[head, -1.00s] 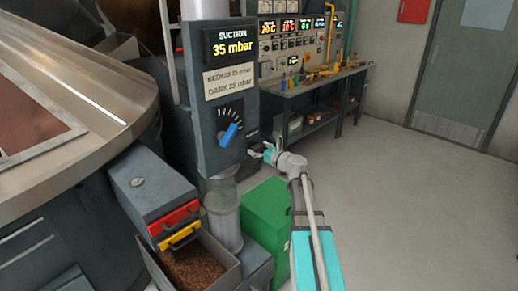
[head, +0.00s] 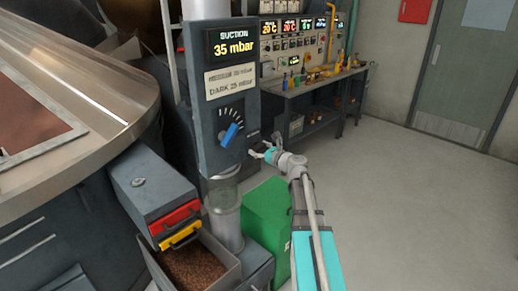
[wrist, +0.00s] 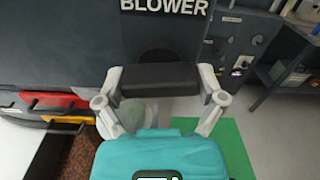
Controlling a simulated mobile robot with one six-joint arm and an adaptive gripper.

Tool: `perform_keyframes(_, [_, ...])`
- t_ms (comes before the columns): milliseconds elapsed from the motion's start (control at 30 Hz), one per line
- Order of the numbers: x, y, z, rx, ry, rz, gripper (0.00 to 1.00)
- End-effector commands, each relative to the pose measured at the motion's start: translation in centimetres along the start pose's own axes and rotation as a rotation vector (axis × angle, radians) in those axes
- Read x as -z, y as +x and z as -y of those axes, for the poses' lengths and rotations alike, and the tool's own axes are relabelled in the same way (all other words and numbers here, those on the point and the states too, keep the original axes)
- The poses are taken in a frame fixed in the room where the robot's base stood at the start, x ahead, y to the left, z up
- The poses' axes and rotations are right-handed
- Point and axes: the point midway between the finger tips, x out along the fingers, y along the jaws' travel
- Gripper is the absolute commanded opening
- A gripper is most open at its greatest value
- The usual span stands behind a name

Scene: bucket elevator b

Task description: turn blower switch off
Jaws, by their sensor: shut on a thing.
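The blower switch is a dark block-shaped handle (wrist: 158,80) in front of a round black base, under the white BLOWER label (wrist: 163,6) in the wrist view. My gripper (wrist: 160,84) has one grey finger at each end of the handle and is shut on it. In the head view my gripper (head: 262,147) is at the right side of the grey column (head: 205,110). The switch itself is hard to make out there, small and partly hidden by the fingers.
The column front carries a suction display (head: 232,46) reading 35 mbar and a blue knob (head: 230,135). A bench with tools (head: 315,84) is behind. The floor at right is clear.

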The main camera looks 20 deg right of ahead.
Motion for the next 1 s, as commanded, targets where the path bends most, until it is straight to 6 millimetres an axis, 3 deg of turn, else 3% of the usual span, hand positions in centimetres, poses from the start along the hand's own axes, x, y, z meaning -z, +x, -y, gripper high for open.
perform_keyframes(1000, [0.00, 0.07, 0.03, 0.002, -0.905, -0.001, 0.41])
